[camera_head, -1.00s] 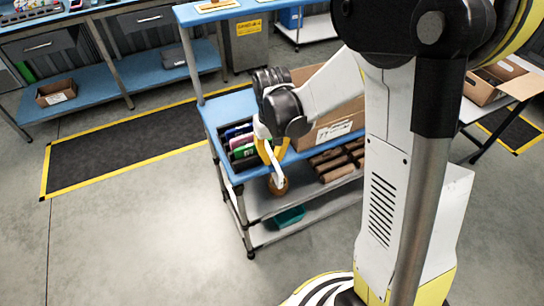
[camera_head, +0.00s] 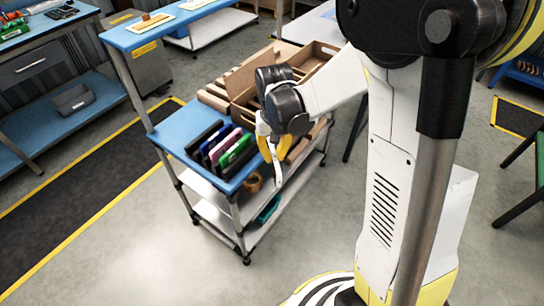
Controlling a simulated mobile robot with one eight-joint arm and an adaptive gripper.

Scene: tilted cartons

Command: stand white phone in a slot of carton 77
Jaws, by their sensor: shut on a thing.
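My gripper (camera_head: 272,152), with yellow fingers, hangs near the front corner of the blue-topped cart. It is shut on the white phone (camera_head: 278,174), a thin white slab that shows edge-on below the fingers. The fingers and wrist hide part of it. Brown cartons (camera_head: 318,58) stand at the cart's far end, beyond my wrist, and one has an open, divided top. My arm covers part of them. No number is readable, so I cannot tell which is carton 77.
A row of several dark, blue, purple and green phones (camera_head: 222,150) stands on the cart top (camera_head: 178,137), left of my gripper. A tape roll (camera_head: 253,182) and a teal bin (camera_head: 268,208) are on the lower shelves. Floor in front (camera_head: 130,240) is clear.

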